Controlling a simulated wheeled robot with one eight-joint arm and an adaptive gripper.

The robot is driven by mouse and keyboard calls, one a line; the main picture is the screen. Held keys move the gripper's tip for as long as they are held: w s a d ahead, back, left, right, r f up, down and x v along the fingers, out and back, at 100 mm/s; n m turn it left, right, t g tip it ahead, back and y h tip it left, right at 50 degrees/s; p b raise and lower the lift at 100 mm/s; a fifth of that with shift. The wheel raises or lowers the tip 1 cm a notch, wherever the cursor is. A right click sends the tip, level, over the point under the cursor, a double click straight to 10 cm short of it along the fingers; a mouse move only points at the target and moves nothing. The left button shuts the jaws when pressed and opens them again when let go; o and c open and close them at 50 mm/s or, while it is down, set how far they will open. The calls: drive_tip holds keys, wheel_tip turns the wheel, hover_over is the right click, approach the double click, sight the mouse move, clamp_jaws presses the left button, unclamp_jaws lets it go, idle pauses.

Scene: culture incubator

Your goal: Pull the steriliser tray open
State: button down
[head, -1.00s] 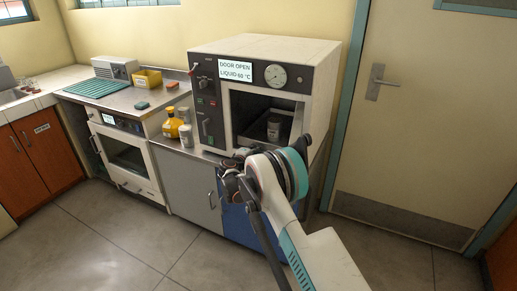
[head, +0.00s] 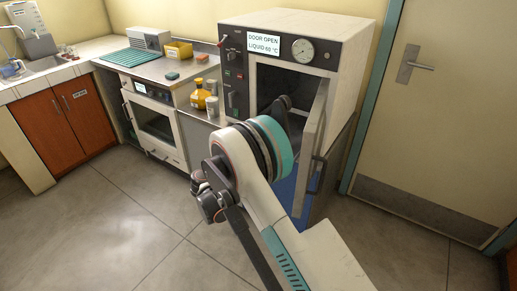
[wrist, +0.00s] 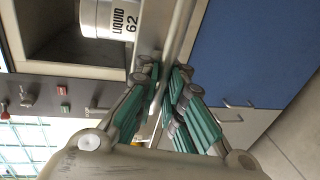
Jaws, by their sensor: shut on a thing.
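The steriliser (head: 345,30) stands on the counter with its door (head: 311,145) swung open to the right. Its display reads "DOOR OPEN, LIQUID 60 °C". In the head view my arm covers much of the opening and hides my gripper and most of the tray. In the wrist view my gripper (wrist: 163,82) is shut on the metal front bar of the steriliser tray (wrist: 180,30). A white can (wrist: 112,18) labelled "LIQUID 62" stands behind that bar.
An amber bottle (head: 198,97) and a pale jar (head: 212,106) stand left of the steriliser. A second oven-like unit (head: 157,122) is further left. A closed room door (head: 440,120) is at the right. The floor (head: 110,215) in front is clear.

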drive_tip(key=f+v, duration=0.1)
drive_tip(key=v, duration=0.5)
drive_tip(key=shift+s, duration=0.2)
drive_tip(key=shift+a, duration=0.1)
drive_tip(key=c, duration=2)
unclamp_jaws()
drive_tip(key=v, duration=1.2)
drive_tip(key=shift+f, duration=0.1)
